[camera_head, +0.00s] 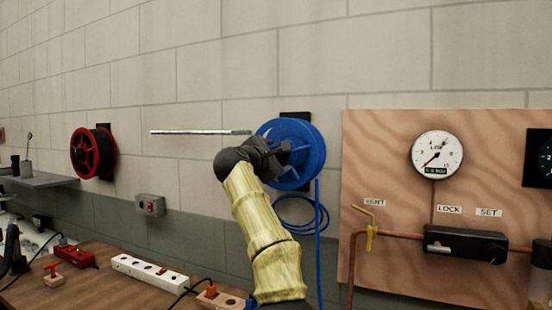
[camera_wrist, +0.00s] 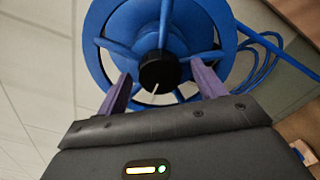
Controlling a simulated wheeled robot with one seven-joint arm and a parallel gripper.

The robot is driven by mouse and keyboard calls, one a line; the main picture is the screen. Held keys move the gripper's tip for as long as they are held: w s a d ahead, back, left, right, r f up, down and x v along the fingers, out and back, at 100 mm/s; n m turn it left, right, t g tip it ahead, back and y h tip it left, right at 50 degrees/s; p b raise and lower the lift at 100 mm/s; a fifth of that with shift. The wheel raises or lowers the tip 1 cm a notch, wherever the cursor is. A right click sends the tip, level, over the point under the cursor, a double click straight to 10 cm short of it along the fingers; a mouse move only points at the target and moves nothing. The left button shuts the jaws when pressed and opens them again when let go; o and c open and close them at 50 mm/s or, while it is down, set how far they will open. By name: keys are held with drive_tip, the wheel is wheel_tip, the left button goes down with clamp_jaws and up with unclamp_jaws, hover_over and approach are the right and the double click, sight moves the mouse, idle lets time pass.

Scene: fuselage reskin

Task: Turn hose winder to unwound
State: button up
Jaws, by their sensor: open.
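The blue hose winder (camera_head: 308,156) is mounted on the block wall, with blue hose (camera_head: 318,220) hanging in loops below it. In the wrist view the blue winder (camera_wrist: 100,35) fills the upper middle, with spokes and a black hub knob (camera_wrist: 158,71) at its centre. My gripper (camera_head: 280,152) is in front of the winder and hides part of its left side. In the wrist view my gripper (camera_wrist: 162,88) is open, its two purple fingers apart on either side of the black hub. I cannot tell whether the fingers touch the spokes.
A red reel (camera_head: 84,153) is on the wall at left. A thin bar (camera_head: 200,132) sticks out left of the winder. A wooden panel (camera_head: 390,150) with a gauge (camera_head: 437,158) stands at right. A bench (camera_head: 75,285) with power strips (camera_head: 150,272) is below.

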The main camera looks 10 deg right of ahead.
drive_tip(key=b+v, duration=0.8)
drive_tip(key=v, duration=0.9)
